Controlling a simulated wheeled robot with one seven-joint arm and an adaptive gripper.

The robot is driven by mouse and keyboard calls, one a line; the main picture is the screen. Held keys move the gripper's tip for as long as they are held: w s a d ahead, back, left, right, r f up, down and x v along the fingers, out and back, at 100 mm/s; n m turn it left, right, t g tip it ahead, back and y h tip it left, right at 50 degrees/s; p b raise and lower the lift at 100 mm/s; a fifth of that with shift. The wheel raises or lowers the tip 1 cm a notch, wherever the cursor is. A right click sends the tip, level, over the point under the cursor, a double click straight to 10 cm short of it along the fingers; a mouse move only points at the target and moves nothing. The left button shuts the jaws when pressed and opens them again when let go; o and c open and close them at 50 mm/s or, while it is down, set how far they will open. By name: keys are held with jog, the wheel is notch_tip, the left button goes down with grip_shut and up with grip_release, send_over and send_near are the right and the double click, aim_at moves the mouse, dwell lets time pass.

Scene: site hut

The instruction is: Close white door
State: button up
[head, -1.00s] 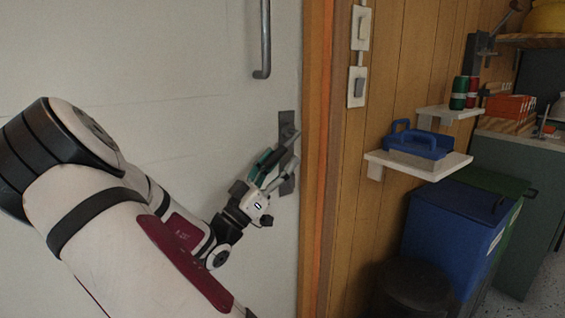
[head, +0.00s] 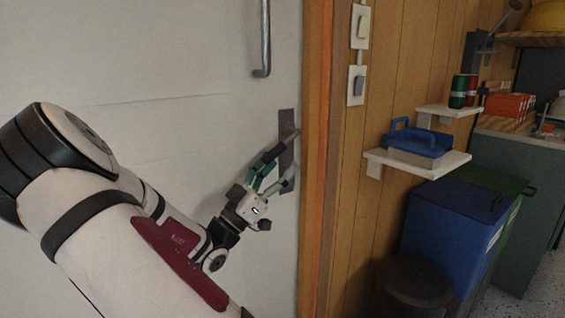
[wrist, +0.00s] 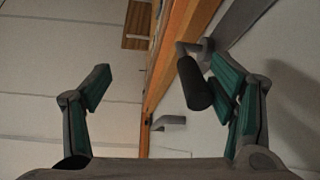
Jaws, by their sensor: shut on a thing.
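The white door (head: 150,60) fills the left of the head view. Its right edge runs beside the orange-brown frame (head: 316,120); I cannot tell whether it is flush. A grey handle plate (head: 286,122) sits near that edge. In the wrist view, the dark handle lever (wrist: 194,84) lies against the right finger of my gripper (wrist: 150,92). The left finger shows apart from it.
A vertical grey pull bar (head: 265,40) is on the door above my gripper.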

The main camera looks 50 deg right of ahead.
jog(key=v, duration=1)
jog(key=shift+a+f, duration=0.1)
jog(key=shift+a, duration=0.35)
jog(key=c, duration=0.4)
jog(key=shift+o, duration=0.2)
jog(key=shift+s, duration=0.1)
